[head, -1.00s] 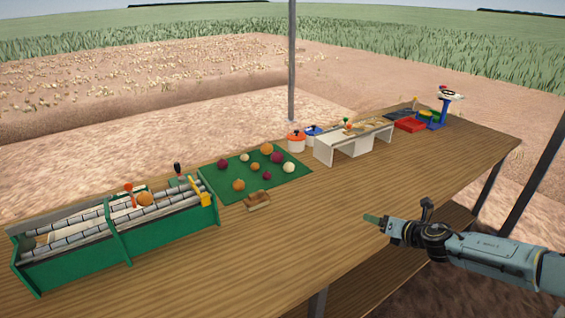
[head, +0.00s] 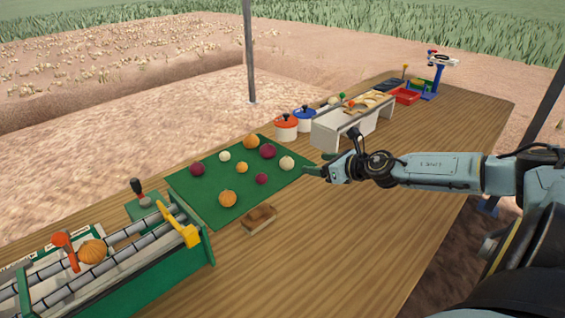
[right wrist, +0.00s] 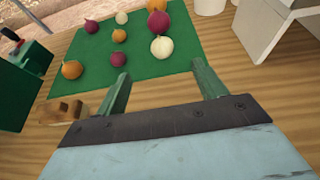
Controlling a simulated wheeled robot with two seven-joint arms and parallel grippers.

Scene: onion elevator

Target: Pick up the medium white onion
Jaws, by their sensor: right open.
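Two white onions lie on the green mat (head: 205,190) among yellow-brown and purple ones. The larger-looking white onion (head: 287,163) is near the mat's right edge; it also shows in the right wrist view (right wrist: 162,47). The smaller white onion (head: 225,156) is toward the back left of the mat, and at the top of the wrist view (right wrist: 121,18). My right gripper (head: 312,172) is open and empty, just right of the larger white onion and apart from it. In the wrist view its fingers (right wrist: 161,74) point toward that onion. My left gripper is not in view.
A wooden block (head: 259,219) lies in front of the mat. A green roller conveyor (head: 180,262) stands at the left. An orange-lidded pot (head: 286,128), a blue-lidded pot (head: 305,119) and a white stand (head: 335,130) are behind. The table front is clear.

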